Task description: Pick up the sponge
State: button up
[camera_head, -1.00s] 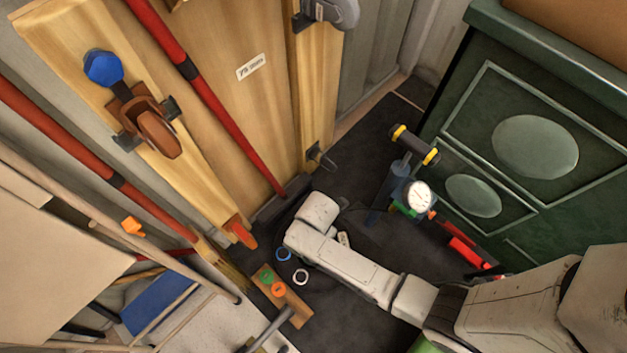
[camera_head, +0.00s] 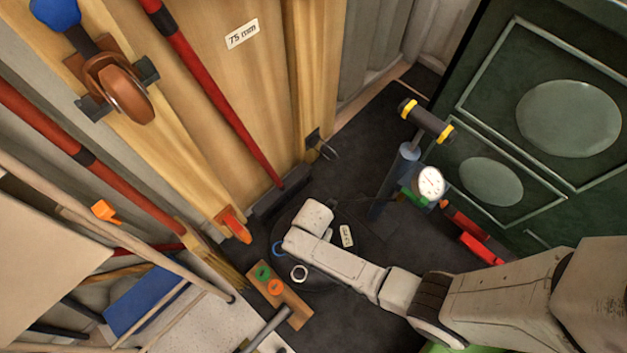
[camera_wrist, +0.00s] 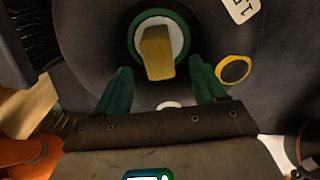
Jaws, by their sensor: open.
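A yellow block (camera_wrist: 157,52), which looks like the sponge, stands inside a round green-rimmed white holder or ring (camera_wrist: 181,28) in the wrist view. My gripper (camera_wrist: 160,70) has two green fingers spread apart, one on each side of the block's near end. The fingers appear clear of it, and nothing is held. How far the block is below the fingertips cannot be told. In the head view the block and the fingers are hidden behind my arm.
A pump with a gauge (camera_head: 431,181) stands by the green cabinet (camera_head: 508,250). Brooms (camera_head: 220,95) lean at left. Dark floor is open behind my arm.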

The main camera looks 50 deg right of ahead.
notch_tip(320, 180, down, 4)
jog(key=b, duration=0.3)
jog(key=shift+w+d+f, duration=0.15)
jog(key=shift+f, duration=0.1)
jog(key=shift+r, duration=0.1)
jog(key=c, duration=1)
